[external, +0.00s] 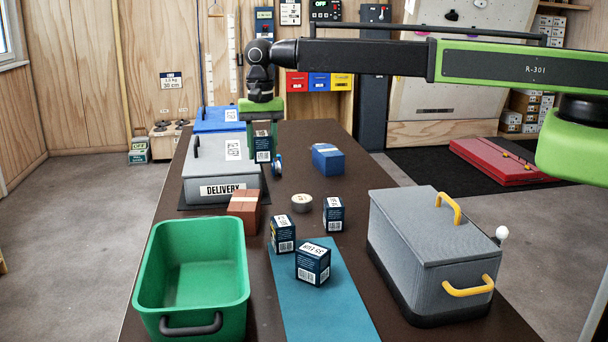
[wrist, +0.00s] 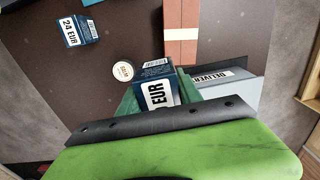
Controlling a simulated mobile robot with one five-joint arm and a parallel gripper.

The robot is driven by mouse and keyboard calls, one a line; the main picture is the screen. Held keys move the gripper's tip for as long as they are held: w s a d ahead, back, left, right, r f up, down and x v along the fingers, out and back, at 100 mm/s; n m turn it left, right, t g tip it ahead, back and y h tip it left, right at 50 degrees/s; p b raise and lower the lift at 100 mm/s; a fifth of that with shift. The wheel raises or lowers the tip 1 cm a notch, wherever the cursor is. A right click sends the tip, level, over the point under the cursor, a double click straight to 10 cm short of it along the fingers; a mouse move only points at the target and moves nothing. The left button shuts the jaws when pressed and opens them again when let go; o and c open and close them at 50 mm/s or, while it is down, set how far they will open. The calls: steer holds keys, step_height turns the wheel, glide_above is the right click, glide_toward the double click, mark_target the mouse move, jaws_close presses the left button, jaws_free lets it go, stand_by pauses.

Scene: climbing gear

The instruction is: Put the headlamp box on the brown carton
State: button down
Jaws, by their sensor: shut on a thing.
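My gripper (external: 263,146) is shut on a dark blue box (external: 263,156) with a white label, held above the table near the grey delivery box. In the wrist view the held box (wrist: 158,92) sits between the green fingers (wrist: 156,98), and its label ends in "EUR". The brown carton (external: 244,209) stands on the table, nearer the camera than my gripper; the wrist view shows its taped top (wrist: 181,32). The carton's top is bare. Similar dark blue boxes stand at the carton's right; I cannot read a headlamp mark on any box.
The grey delivery box (external: 219,190) stands close to the held box. A green bin (external: 148,285) is front left, and a grey lidded case (external: 430,235) is at right. Small boxes (external: 283,234) (external: 333,214) (external: 312,263) and a round tin (external: 302,203) stand mid-table.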

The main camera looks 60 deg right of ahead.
steer(key=b, duration=0.3)
glide_above(244, 199)
steer(key=f, duration=0.4)
steer(key=shift+d+f, duration=0.15)
steer(key=shift+d, duration=0.2)
steer(key=shift+a+f, duration=0.1)
steer(key=shift+a, duration=0.4)
step_height(244, 199, down, 4)
steer(key=b, duration=0.4)
steer(key=shift+s+d+f, duration=0.1)
steer(key=shift+f, duration=0.1)
steer(key=c, duration=0.8)
jaws_free()
steer(key=shift+r, duration=0.15)
step_height(244, 199, up, 12)
steer(key=p, duration=1.2)
steer(key=shift+r, duration=0.2)
steer(key=shift+f, duration=0.1)
